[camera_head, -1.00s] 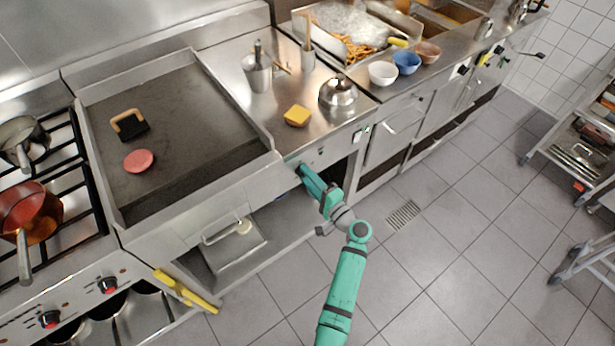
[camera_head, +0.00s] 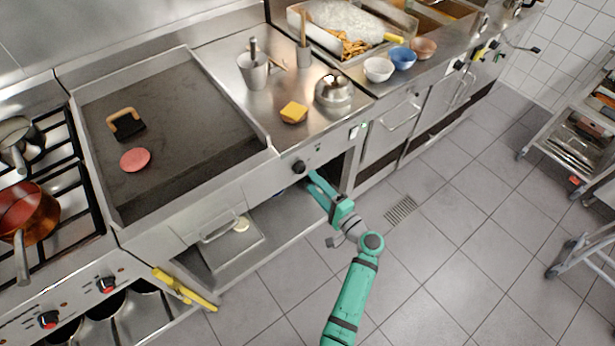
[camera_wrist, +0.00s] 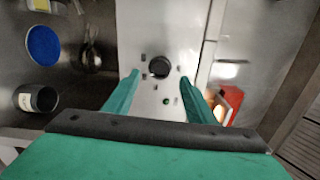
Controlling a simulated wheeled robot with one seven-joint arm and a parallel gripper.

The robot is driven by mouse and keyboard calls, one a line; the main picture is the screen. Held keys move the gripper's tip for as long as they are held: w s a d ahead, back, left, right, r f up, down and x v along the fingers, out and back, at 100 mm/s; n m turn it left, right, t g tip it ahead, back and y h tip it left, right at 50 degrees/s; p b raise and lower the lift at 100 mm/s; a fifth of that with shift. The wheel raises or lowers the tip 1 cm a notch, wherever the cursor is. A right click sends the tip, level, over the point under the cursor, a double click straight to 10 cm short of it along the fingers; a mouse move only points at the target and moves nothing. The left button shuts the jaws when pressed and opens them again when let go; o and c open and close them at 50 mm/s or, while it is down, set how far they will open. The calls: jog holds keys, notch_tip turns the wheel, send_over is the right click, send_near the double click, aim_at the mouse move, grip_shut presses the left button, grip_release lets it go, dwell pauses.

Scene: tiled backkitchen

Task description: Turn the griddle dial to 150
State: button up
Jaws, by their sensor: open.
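The griddle dial (camera_head: 299,167) is a round black knob on the steel front panel, right of the griddle plate (camera_head: 180,130). In the wrist view the dial (camera_wrist: 159,67) sits on the pale panel ahead of my fingertips, between their lines and slightly left of the middle. Small dark marks surround it; I cannot read any numbers or the setting. My gripper (camera_head: 316,184) is open and empty, just below and right of the dial in the head view. In the wrist view my gripper (camera_wrist: 172,80) has its two green fingers spread, apart from the dial.
A raw patty (camera_head: 135,160) and a black press with a wooden handle (camera_head: 126,124) are on the griddle. Cheese (camera_head: 293,112) and a steel dome (camera_head: 333,91) stand on the counter above the dial. A yellow handle (camera_head: 184,289) juts out lower left.

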jog(key=v, duration=0.5)
jog(key=shift+f, duration=0.1)
dwell(0.4)
jog(key=s+a+f+n+g+h, duration=0.1)
jog(key=s+f+g+h, duration=0.1)
jog(key=s+f+h, duration=0.65)
jog(key=s+a+f+n+g+h, duration=0.15)
jog(key=s+f, duration=0.35)
jog(key=s, duration=0.9)
jog(key=s+a+r+n+t, duration=0.2)
jog(key=s+r+n, duration=0.2)
jog(key=s+r, duration=0.4)
jog(key=s+a+r+n+t, duration=0.2)
jog(key=s+r+n, duration=0.3)
jog(key=r, duration=0.8)
jog(key=s, duration=0.3)
jog(key=shift+r+h, duration=0.3)
jog(key=shift+r, duration=0.05)
